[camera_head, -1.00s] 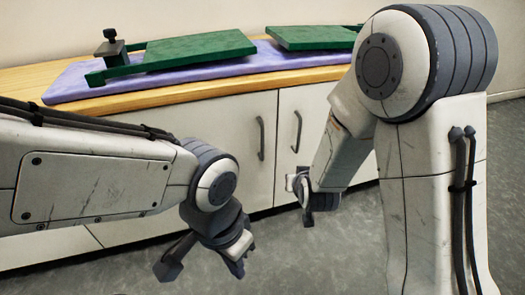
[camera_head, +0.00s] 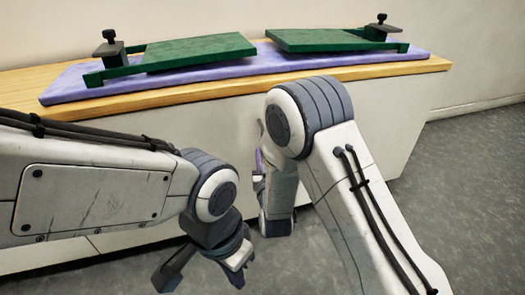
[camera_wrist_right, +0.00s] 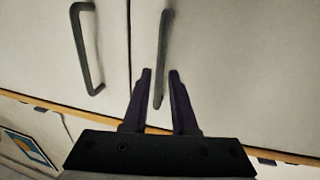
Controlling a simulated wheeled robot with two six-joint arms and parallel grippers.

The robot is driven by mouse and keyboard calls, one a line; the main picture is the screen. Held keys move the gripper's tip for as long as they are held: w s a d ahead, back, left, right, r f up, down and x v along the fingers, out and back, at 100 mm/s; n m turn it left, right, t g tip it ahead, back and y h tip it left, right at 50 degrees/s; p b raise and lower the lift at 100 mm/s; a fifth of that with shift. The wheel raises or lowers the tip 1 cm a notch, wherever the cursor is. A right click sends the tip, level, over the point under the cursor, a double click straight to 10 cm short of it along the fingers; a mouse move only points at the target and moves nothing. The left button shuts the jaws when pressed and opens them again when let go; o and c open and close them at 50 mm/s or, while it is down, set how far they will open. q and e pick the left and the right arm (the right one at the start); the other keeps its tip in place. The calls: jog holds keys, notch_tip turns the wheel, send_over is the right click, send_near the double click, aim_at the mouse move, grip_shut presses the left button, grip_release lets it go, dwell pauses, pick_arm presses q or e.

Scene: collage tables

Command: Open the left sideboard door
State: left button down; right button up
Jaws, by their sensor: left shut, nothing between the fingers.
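The sideboard's left door (camera_head: 205,125) is closed, pale and flat, partly behind my arms in the head view. In the right wrist view, which seems turned upside down, it is the right-hand panel (camera_wrist_right: 245,70). Its dark bar handle (camera_wrist_right: 164,40) runs down into the gap between the fingers of my right gripper (camera_wrist_right: 160,74), which are apart. I cannot tell whether they touch it. The other door's handle (camera_wrist_right: 86,50) stands to the picture's left. In the head view my right arm hides both handles. My left gripper (camera_head: 205,272) is shut and empty, low in front of the sideboard.
The sideboard's wooden top (camera_head: 432,66) carries a purple mat (camera_head: 70,92) with two green boards (camera_head: 200,51) (camera_head: 325,40), each with a dark clamp beside it. Grey floor (camera_head: 465,180) is clear at the right. A framed picture (camera_wrist_right: 27,148) shows in the wrist view.

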jog(key=shift+w+a+b, duration=0.15)
jog(key=shift+w+b, duration=0.1)
jog(key=shift+w, duration=0.75)
jog(key=shift+w+a+b, duration=0.1)
jog(key=shift+w+b, duration=0.15)
jog(key=shift+w, duration=0.7)
grip_shut()
